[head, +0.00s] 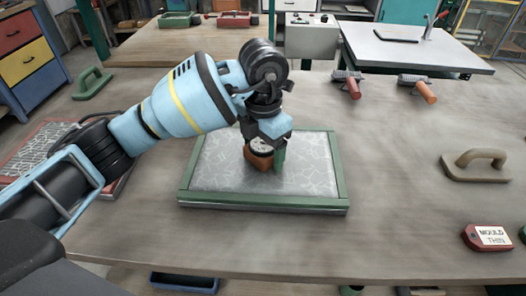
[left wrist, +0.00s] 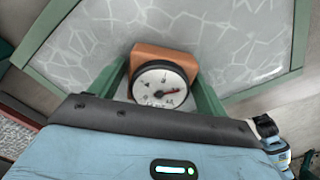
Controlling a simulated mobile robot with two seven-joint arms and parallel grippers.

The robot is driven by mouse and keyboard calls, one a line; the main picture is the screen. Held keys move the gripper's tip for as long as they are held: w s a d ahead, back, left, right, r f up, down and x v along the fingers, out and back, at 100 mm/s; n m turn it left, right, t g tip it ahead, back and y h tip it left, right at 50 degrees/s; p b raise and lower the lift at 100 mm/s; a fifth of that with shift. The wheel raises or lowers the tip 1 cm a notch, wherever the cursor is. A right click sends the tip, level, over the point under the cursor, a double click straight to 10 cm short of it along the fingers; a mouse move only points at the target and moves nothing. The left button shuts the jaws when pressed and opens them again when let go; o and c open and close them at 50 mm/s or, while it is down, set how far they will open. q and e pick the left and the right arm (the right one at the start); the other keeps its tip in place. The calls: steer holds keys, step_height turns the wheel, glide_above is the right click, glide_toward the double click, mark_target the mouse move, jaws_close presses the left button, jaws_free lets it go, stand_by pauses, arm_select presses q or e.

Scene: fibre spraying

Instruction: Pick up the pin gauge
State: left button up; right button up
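The pin gauge (head: 261,160) has an orange-brown body and a round white dial. It stands on the pale, patterned panel (head: 215,165) inside a green frame. In the left wrist view the pin gauge (left wrist: 165,62) shows its dial facing the camera. My left gripper (head: 266,155) is over it, pointing down, with its green fingers on either side of the body. In the left wrist view my left gripper (left wrist: 160,82) has its fingers spread about the gauge's width; firm contact is not clear. My right gripper is not in view.
A brown-handled float (head: 478,165) and a red block labelled "MOULD THIN" (head: 487,237) lie at the right. Two rollers (head: 348,84) (head: 417,87) lie at the back. A red-framed tray (head: 45,145) is at the left.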

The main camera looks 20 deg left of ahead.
mark_target(265, 145)
arm_select(q)
steer(key=c, duration=1)
steer(key=shift+r, duration=0.2)
steer(key=shift+r, duration=0.3)
steer(key=r, duration=0.2)
steer(key=shift+s+d+r, duration=0.2)
steer(key=shift+d+r, duration=0.1)
steer(key=shift+r, duration=0.05)
steer(key=s+d, duration=0.3)
steer(key=s+d+r, duration=0.1)
steer(key=s+d, duration=0.6)
steer(key=d, duration=0.1)
steer(key=shift+s+r, duration=0.2)
steer(key=shift+s, duration=0.2)
